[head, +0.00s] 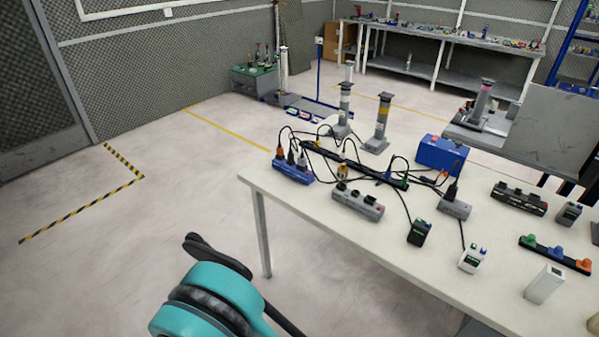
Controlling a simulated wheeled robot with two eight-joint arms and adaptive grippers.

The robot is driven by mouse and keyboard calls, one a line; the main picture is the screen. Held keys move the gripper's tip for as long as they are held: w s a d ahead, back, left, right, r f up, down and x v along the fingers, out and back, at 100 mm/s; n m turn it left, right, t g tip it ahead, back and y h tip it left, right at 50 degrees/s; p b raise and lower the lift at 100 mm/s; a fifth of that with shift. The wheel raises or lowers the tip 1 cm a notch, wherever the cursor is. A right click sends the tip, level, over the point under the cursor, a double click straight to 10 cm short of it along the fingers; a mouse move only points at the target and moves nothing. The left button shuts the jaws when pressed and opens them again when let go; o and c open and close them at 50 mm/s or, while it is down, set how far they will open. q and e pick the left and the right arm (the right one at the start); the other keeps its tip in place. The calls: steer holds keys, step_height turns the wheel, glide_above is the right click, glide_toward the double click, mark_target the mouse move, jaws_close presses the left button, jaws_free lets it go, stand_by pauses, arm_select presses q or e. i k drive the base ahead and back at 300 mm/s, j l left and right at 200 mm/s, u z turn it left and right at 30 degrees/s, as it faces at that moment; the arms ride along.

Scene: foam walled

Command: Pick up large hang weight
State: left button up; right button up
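I cannot pick out a large hang weight for sure. Another cylindrical post (481,101) stands on a grey surface farther right. I cannot tell whether any of these is the weight. A teal and black part of my arm, seemingly the left, shows at the bottom, left of the table. Dark slim parts there may belong to my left gripper (218,256), but its fingers are not clear. My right gripper is out of view.
A white table (400,262) fills the right, holding power strips, cables, chargers and a blue box (442,154). Open floor (130,240) lies to the left, with black-yellow tape. A green-topped cart (255,78) and a long shelf bench (450,50) stand at the back.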

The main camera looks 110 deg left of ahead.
mark_target(342, 173)
steer(key=u, duration=3.4)
steer(key=z, duration=0.35)
steer(key=i+j+z, duration=0.15)
steer(key=z, duration=0.2)
steer(key=i+j+z, duration=0.2)
steer(key=z, duration=0.15)
steer(key=i+j+z, duration=0.2)
steer(key=z, duration=0.15)
